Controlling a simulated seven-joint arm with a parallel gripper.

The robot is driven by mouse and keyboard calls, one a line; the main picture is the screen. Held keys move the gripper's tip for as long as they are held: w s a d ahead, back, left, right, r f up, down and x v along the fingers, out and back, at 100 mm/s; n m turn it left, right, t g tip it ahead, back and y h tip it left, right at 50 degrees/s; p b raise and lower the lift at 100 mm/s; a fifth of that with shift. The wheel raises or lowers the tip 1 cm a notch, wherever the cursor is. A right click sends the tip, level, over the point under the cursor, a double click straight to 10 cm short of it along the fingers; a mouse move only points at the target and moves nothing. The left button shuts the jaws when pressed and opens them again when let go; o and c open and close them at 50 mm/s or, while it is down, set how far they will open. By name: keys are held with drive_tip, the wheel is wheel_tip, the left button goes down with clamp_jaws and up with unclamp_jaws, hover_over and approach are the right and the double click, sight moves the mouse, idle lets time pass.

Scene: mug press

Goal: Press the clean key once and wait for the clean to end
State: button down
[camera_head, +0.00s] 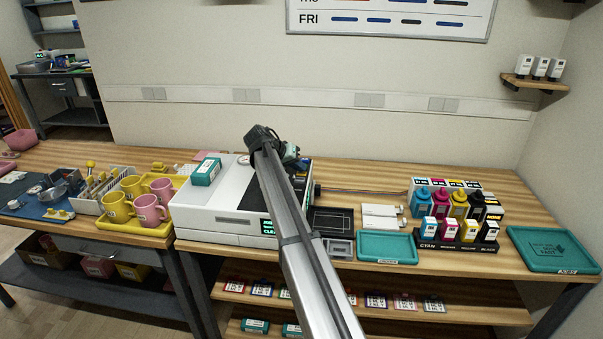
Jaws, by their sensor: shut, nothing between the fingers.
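The white press (208,207) stands on the wooden bench, left of the middle. Its dark display (268,227) on the front face shows small green text, partly cut off by my arm. The text is too small to read surely. I cannot make out the clean key; my arm covers part of the press front. My arm runs up from the bottom edge across the press's right side. My gripper (293,161) shows only in part beyond the arm, over the rear right of the press. It is shut and empty; its fingertips are hard to make out, and I cannot tell whether they touch anything.
A teal box (206,171) lies on the press top. Yellow and pink mugs stand in a yellow tray (120,228) to the left. Right of the press are a dark tray (331,220), a teal tray (388,247), ink bottles (459,206) and a larger teal tray (552,250).

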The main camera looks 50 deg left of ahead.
sight(299, 174)
drive_tip(key=shift+r, duration=0.85)
drive_tip(key=shift+r, duration=0.15)
drive_tip(key=shift+r, duration=2.4)
